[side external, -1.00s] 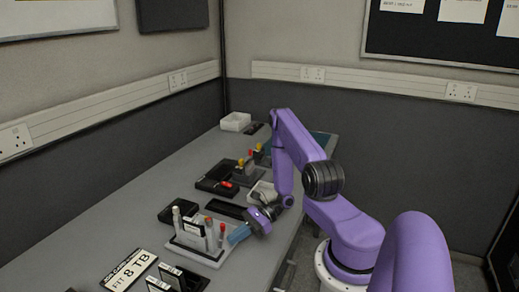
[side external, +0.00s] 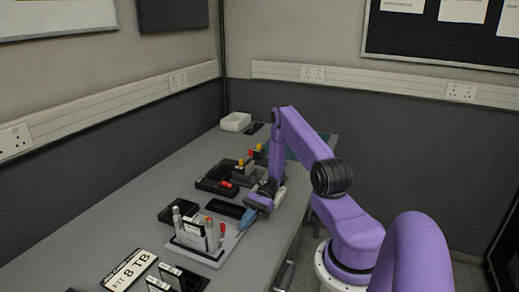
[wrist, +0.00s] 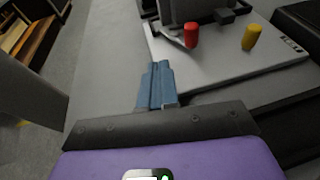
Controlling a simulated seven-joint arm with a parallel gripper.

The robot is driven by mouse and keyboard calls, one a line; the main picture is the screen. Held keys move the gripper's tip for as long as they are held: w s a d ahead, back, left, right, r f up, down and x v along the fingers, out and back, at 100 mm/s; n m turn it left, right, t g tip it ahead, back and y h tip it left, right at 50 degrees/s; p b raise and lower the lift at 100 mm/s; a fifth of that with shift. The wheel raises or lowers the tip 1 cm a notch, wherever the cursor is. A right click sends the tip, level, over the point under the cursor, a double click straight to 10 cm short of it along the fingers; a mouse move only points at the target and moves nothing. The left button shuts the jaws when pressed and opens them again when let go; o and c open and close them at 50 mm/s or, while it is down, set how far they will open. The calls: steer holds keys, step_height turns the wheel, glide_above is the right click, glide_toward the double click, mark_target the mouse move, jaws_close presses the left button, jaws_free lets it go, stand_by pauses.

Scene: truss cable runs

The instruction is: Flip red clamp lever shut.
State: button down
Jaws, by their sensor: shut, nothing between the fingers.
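The red lever (wrist: 191,35) has a red knob and stands near the edge of a pale base plate (wrist: 290,56) in the wrist view. It also shows on the plate in the side view (side external: 222,228). A yellow knob (wrist: 251,37) stands to its right in the wrist view. My gripper (wrist: 161,70) has blue fingers, shut together and empty, pointing toward the plate's near corner. In the wrist view the fingertips appear just below and left of the red knob, apart from it. In the side view my gripper (side external: 246,220) is beside the plate's right end. Whether the clamp is closed cannot be told.
Upright pieces, including a grey cylinder (side external: 177,217), stand on the same plate. A black tray (side external: 229,209) lies behind it. A label sign (side external: 130,269) and dark holders are in front. Bare bench (side external: 120,225) lies to the left.

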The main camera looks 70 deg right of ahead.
steer(key=v, duration=0.9)
step_height(320, 180, up, 21)
steer(key=shift+a, duration=0.2)
